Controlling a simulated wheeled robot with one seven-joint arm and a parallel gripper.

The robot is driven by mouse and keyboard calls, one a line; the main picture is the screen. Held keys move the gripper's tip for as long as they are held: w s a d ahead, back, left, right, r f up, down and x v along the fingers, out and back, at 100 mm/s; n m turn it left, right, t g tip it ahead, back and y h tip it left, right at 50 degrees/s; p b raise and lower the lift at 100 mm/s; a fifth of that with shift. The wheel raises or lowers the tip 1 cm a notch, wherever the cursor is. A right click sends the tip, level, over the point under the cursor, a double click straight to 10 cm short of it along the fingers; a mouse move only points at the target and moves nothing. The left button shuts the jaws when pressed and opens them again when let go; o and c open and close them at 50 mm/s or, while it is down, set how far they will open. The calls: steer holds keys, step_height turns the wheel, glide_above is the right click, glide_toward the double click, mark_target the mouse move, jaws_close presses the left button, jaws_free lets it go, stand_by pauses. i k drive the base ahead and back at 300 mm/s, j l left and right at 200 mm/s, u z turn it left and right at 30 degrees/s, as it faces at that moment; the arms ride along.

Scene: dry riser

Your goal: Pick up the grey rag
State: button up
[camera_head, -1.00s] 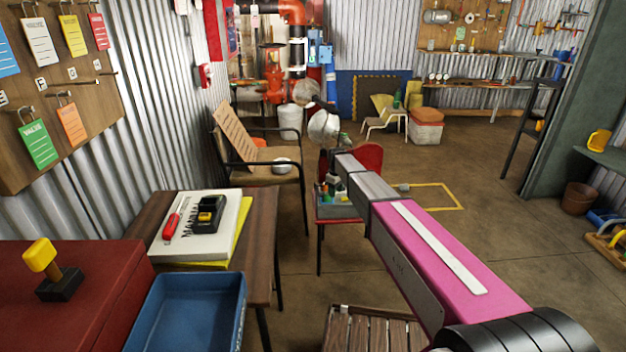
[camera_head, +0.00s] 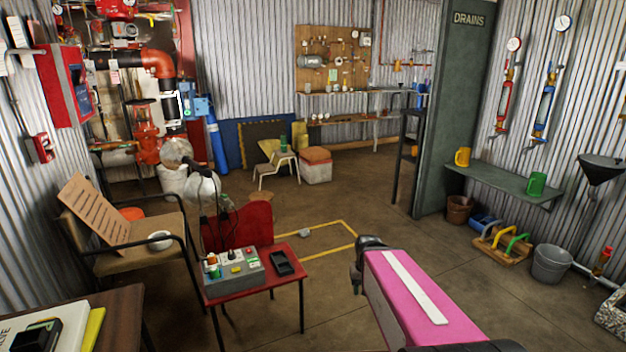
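I cannot make out a grey rag for certain in this view. A small grey item (camera_head: 305,233) lies on the floor by the yellow outline, too small to identify. My pink arm with a white strip reaches in from the bottom right and ends in view at a dark joint. My gripper is not visible, so its opening and contents do not show.
A red table (camera_head: 284,292) holds a grey control box (camera_head: 235,272) and a black tray (camera_head: 283,263). A brown armchair (camera_head: 125,240) stands at left. A green-grey shelf (camera_head: 510,185) holds mugs; a grey bucket (camera_head: 551,264) stands below. The middle floor is open.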

mark_target(305, 232)
steer(key=i+l+z, duration=0.55)
steer(key=i+z, duration=0.15)
steer(key=i, duration=0.4)
steer(key=i+l+z, duration=0.1)
steer(key=i+z, duration=0.25)
steer(key=i, duration=0.2)
steer(key=i+l+u, duration=0.15)
steer(key=i+u, duration=0.35)
steer(key=i+l+u, duration=0.5)
steer(key=i, duration=0.2)
steer(key=i+l+u, duration=0.8)
steer(key=l+u, duration=0.15)
steer(key=l, duration=0.4)
